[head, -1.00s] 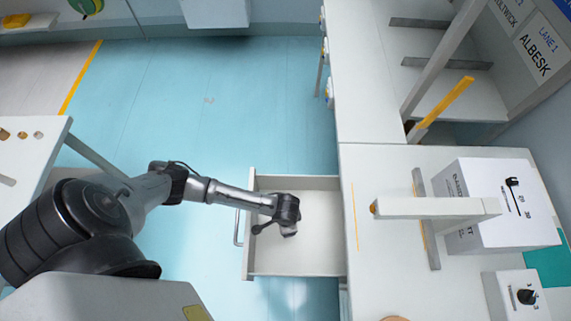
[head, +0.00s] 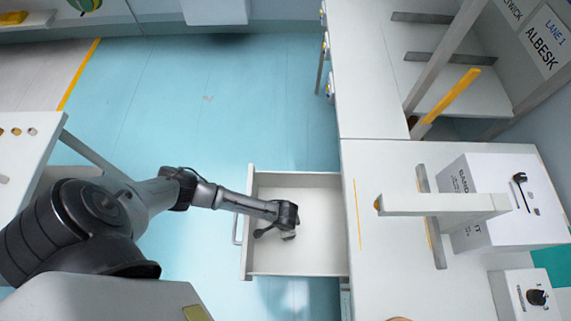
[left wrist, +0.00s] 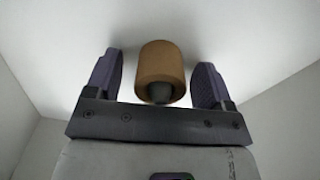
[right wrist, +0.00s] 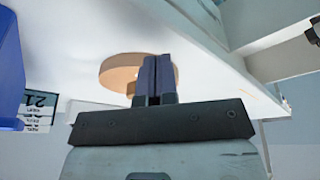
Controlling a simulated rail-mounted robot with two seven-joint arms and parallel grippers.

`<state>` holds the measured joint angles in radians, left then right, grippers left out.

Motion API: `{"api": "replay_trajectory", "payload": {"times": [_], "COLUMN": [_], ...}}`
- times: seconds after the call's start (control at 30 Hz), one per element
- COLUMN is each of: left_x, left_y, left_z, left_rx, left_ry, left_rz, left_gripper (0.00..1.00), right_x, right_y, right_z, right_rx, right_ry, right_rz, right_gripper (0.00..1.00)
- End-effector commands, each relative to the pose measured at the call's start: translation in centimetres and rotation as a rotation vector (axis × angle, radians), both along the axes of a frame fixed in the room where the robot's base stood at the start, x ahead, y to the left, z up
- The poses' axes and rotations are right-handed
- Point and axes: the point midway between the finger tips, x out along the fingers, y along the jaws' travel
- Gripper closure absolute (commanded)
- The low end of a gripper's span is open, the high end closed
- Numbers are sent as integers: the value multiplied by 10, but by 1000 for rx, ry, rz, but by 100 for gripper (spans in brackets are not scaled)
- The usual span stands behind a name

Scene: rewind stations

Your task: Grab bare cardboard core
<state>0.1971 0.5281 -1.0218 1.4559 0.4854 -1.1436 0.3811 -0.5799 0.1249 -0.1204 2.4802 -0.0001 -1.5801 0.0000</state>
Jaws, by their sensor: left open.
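The bare cardboard core (left wrist: 162,70) is a brown cylinder with a dark hole in its near end, inside the open drawer (head: 246,262). In the left wrist view it sits between the two fingers of my left gripper (left wrist: 158,66), with a gap on each side. The left gripper is open and also shows in the head view (head: 289,234), reaching down into the drawer. My arm hides the core in the head view. My right gripper (right wrist: 158,70) has its fingers together with nothing visible between them; it is outside the head view.
The drawer's pale walls surround the left gripper closely. Right of it is a white counter (head: 385,290) with a post bracket (head: 435,205), a white box (head: 500,200) and a knob unit (head: 528,298). A tan disc (right wrist: 120,72) lies beyond the right fingers.

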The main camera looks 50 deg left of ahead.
Motion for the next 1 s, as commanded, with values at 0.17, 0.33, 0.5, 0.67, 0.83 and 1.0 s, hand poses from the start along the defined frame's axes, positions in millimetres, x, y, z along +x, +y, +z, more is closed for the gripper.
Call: {"api": "replay_trajectory", "payload": {"times": [0.17,0.33,0.5,0.67,0.83,1.0], "left_x": [0,0,0,0,0,0], "left_y": [0,0,0,0,0,0], "left_z": [0,0,0,0,0,3], "left_rx": [0,0,0,0,0,0], "left_ry": [0,0,0,0,0,0], "left_rz": [0,0,0,0,0,0], "left_gripper": [24,37,53,68,77,77], "right_x": [0,0,0,0,0,0], "right_y": [-1,0,1,2,2,3], "right_z": [0,0,0,0,0,1], "right_rx": [-2,-1,2,6,8,9], "right_ry": [0,0,0,0,0,0], "right_rz": [2,1,-2,-4,-6,-7], "right_gripper": [100,100,100,100,100,100]}}
